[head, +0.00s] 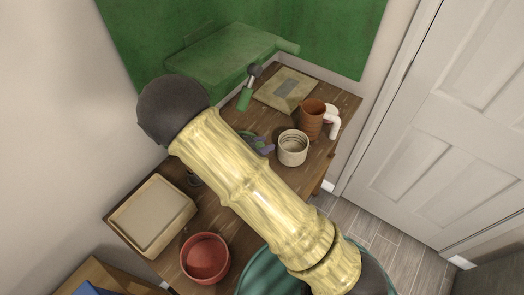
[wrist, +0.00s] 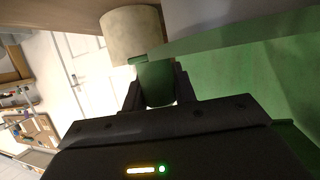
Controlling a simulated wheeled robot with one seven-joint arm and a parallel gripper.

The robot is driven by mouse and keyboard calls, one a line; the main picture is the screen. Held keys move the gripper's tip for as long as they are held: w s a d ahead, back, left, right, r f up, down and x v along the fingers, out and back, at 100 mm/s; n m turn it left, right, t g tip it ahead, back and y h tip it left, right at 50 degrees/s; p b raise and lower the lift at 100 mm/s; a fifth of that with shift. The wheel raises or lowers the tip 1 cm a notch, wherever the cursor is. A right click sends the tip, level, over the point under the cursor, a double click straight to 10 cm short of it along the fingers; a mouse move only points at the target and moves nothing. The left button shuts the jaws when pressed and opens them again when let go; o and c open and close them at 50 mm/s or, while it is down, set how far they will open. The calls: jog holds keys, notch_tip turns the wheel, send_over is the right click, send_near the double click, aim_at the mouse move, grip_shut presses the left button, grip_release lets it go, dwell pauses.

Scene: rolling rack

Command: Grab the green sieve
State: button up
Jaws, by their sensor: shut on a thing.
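In the wrist view, the dark fingers of my gripper (wrist: 157,95) are shut on a green rounded piece (wrist: 155,78). It looks like part of the green sieve; its full shape is not visible. In the head view, my pale yellow arm crosses the middle of the table and hides my gripper and whatever it holds. A small green and purple thing (head: 262,143) shows beside my arm; I cannot tell what it is.
The wooden table (head: 330,97) holds a cream cup (head: 292,148), a brown mug (head: 311,119), a red bowl (head: 205,257), a beige tray (head: 152,216), a flat board (head: 286,90) and a green-handled tool (head: 244,98). A green panel (head: 330,35) stands behind. A white door (head: 445,120) is at right.

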notch_tip(320, 180, up, 6)
dwell(0.4)
